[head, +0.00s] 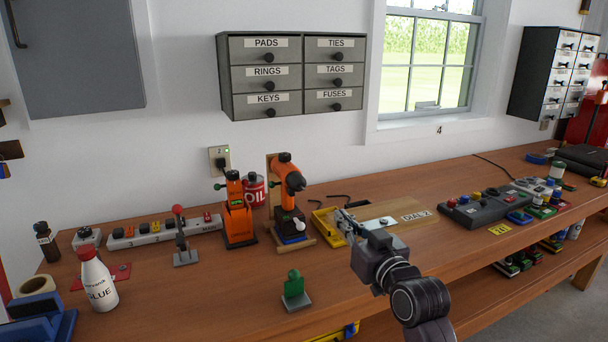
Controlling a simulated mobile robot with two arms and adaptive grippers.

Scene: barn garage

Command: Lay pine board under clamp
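A flat, pale wooden piece (374,212), which looks like the pine board, lies on the workbench right of the yellow tray, partly hidden by my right gripper. My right gripper (347,222) is over its left side, near the yellow tray. Its fingers are small and partly hidden, so I cannot tell whether they are open or hold anything. A small grey upright tool with a red knob (181,232), possibly the clamp, stands at the left of the bench on a grey base. Nothing visible lies under it. My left gripper is not in view.
Orange machines (238,215) (290,195) stand mid-bench between the grey tool and the yellow tray (326,230). A green-topped block (295,287) is at the front. A glue bottle (97,280) and a power strip (160,232) are at left. Bare bench lies around (215,290).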

